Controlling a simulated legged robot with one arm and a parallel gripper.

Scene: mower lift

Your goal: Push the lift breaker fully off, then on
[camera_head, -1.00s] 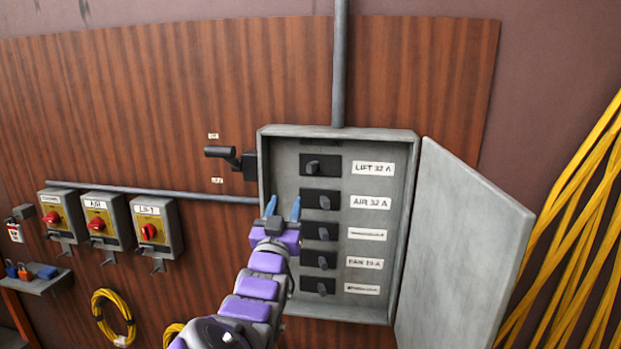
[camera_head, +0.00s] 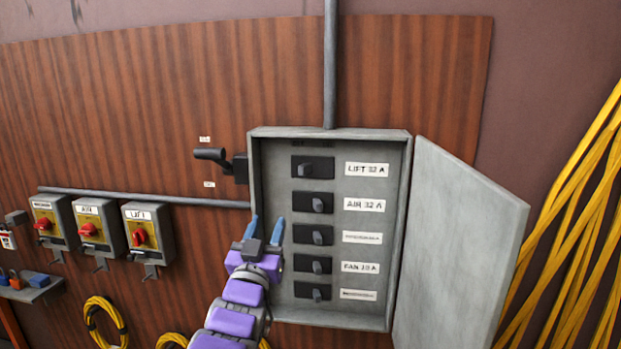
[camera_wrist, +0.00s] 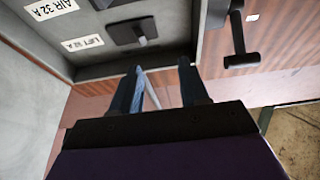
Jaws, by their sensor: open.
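The lift breaker (camera_head: 313,167) is the top black switch in the open grey panel, beside the label LIFT 32 A (camera_head: 367,169). Its small lever sits toward the middle-left of its black plate; I cannot tell its on or off position. It also shows in the wrist view (camera_wrist: 132,32), above and left of my fingers. My gripper (camera_head: 264,229) has its two blue fingers apart and empty, pointing up. In the head view it is at the panel's left side, lower than the lift breaker and left of the AIR 32 A breaker (camera_head: 313,202). It appears to touch nothing.
Several more breakers, including FAN (camera_head: 313,265), run down the panel (camera_head: 256,190). Its door (camera_head: 460,240) stands open to the right. A black handle lever (camera_head: 212,155) juts out at the panel's left. Switch boxes (camera_head: 150,232) with red knobs are further left.

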